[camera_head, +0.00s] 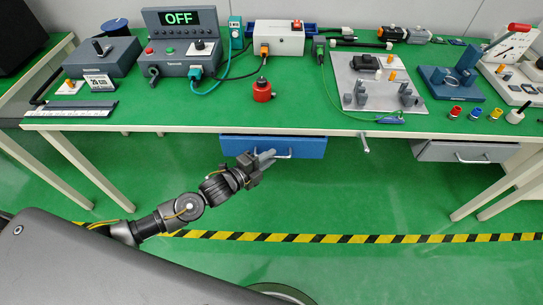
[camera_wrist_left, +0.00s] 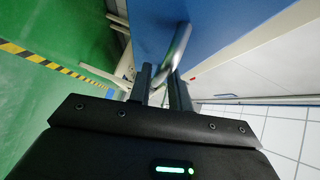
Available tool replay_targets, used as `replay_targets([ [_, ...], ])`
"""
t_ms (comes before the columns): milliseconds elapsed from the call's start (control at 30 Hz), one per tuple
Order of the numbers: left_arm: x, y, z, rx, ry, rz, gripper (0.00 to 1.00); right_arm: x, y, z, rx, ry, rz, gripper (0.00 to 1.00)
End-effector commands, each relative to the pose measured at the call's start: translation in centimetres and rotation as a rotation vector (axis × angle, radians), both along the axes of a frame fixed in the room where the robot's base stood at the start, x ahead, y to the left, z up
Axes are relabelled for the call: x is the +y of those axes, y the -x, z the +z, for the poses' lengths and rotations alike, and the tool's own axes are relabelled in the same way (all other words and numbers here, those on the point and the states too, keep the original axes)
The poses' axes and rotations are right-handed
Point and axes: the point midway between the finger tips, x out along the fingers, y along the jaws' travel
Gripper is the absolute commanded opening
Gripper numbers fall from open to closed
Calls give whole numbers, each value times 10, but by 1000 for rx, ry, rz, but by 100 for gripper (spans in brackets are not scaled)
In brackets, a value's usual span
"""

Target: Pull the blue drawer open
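The blue drawer (camera_head: 240,147) hangs under the front edge of the green table. Its front looks level with the table edge. Its silver bar handle (camera_head: 284,156) is partly hidden by my left gripper (camera_head: 268,158), which reaches it from the left. In the left wrist view the blue drawer front (camera_wrist_left: 225,28) is at the top, and the handle (camera_wrist_left: 180,45) runs down to my left gripper's fingertips (camera_wrist_left: 161,75). The fingers are a little apart with the handle at their tips; whether they press on it I cannot tell. My right gripper is not in view.
A grey drawer (camera_head: 435,151) hangs under the table at the right. The green tabletop (camera_head: 190,115) holds a control box (camera_head: 180,55), a red knobbed part (camera_head: 262,91) and a grey plate (camera_head: 375,85). The floor before the blue drawer is clear, with a striped tape line (camera_head: 330,238).

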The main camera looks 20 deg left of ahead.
Motion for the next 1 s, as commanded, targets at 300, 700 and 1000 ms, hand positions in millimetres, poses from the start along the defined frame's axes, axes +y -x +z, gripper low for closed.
replay_targets([
  [300,-8,-12,-2,0,0,0,20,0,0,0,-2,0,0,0],
  [700,-7,-12,-2,1,0,0,0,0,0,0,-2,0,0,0],
  [1000,-10,-12,-2,1,0,-4,0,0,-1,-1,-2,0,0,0],
])
